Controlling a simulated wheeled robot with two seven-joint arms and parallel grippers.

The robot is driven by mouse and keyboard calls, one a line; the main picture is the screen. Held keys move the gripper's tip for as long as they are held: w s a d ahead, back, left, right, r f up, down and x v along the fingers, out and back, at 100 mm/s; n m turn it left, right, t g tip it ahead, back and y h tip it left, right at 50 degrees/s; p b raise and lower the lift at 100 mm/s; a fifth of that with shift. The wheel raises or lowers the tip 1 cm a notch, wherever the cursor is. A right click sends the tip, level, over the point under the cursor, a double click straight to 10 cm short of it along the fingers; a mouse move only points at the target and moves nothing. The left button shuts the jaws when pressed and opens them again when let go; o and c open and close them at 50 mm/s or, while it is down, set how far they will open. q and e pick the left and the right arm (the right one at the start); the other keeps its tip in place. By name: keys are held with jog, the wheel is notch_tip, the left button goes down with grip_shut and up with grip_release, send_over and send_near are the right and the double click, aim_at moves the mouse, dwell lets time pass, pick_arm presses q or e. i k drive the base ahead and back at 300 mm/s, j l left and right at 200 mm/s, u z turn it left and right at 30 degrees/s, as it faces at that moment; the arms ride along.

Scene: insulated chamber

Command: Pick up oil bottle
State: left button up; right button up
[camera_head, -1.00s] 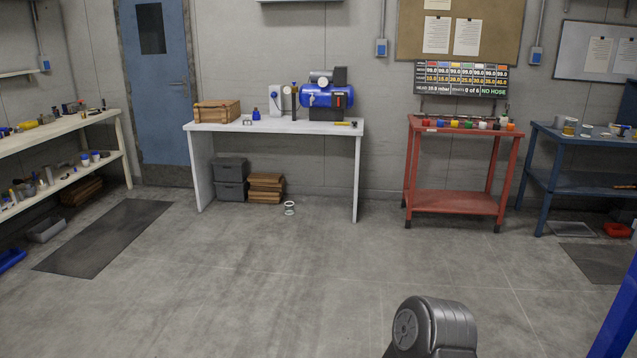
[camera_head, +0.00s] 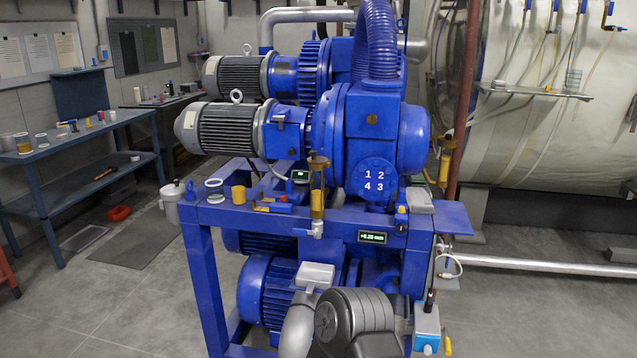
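I cannot pick out an oil bottle with certainty in the head view. A light grey cylindrical container (camera_head: 171,204) with a lid is at the left end of the blue pump frame (camera_head: 205,290); I cannot tell whether it is a bottle. An amber part (camera_head: 318,200) stands upright at the frame's front edge, beside the pump. Neither of my grippers shows. Only a dark grey rounded arm link of mine is at the bottom centre.
A large blue pump (camera_head: 365,140) with two grey motors fills the middle. Small parts lie on its frame top. A blue workbench (camera_head: 75,155) with small items stands at the left. A big pale chamber (camera_head: 555,130) is at the right. Open floor lies at front left.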

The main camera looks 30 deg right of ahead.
aim_at(238, 185)
jog(key=i+j+z, duration=0.1)
jog(key=i+z, duration=0.15)
jog(key=z, duration=0.15)
jog(key=i+j+z, duration=0.15)
jog(key=z, duration=0.3)
jog(key=i+j+z, duration=0.5)
jog(key=z, duration=0.35)
jog(key=i+j+z, duration=0.1)
jog(key=j+z, duration=0.3)
